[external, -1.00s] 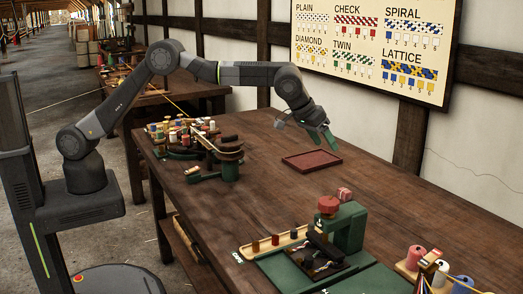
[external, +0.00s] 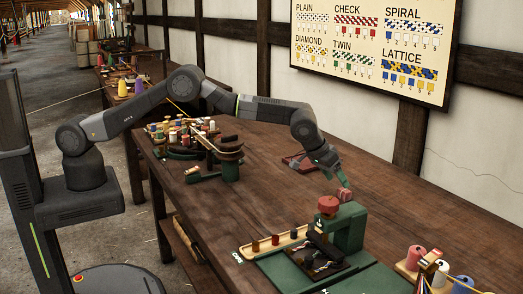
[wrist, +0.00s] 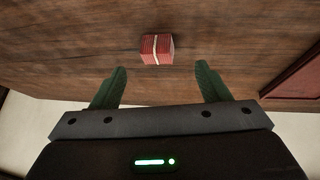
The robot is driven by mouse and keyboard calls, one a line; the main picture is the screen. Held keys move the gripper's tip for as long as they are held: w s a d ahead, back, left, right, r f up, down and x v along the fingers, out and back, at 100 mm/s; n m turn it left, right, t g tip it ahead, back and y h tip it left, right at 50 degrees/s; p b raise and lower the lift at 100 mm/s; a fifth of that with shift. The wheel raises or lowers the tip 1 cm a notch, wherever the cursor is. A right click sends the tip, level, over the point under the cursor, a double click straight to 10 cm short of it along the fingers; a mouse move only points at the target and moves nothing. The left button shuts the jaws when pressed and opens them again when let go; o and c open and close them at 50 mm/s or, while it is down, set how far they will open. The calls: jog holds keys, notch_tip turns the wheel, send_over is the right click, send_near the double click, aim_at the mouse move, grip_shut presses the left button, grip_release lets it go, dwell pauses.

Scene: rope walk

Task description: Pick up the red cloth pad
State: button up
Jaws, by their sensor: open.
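The red cloth pad (wrist: 150,50) is a small red block with a pale band around it. In the wrist view it lies on the wooden table, ahead of my two green fingers and roughly between their lines. In the external view the pad (external: 344,195) sits just behind the green press-like fixture. My gripper (external: 333,174) is over the table, tilted down toward the pad, with its fingertips close to it. In the wrist view my gripper (wrist: 160,78) is open, with nothing between the fingers.
A green fixture with a red knob (external: 328,205) stands right in front of the pad. A dark red tray (external: 296,162) lies behind my gripper and is partly hidden; its edge (wrist: 295,80) shows at right in the wrist view. A braiding stand with spools (external: 205,145) is at left.

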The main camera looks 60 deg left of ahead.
aim_at(344, 190)
jog(key=shift+p+x, duration=0.75)
jog(key=shift+x, duration=1.75)
jog(key=shift+d, duration=0.2)
jog(key=shift+c, duration=0.2)
jog(key=c, duration=1)
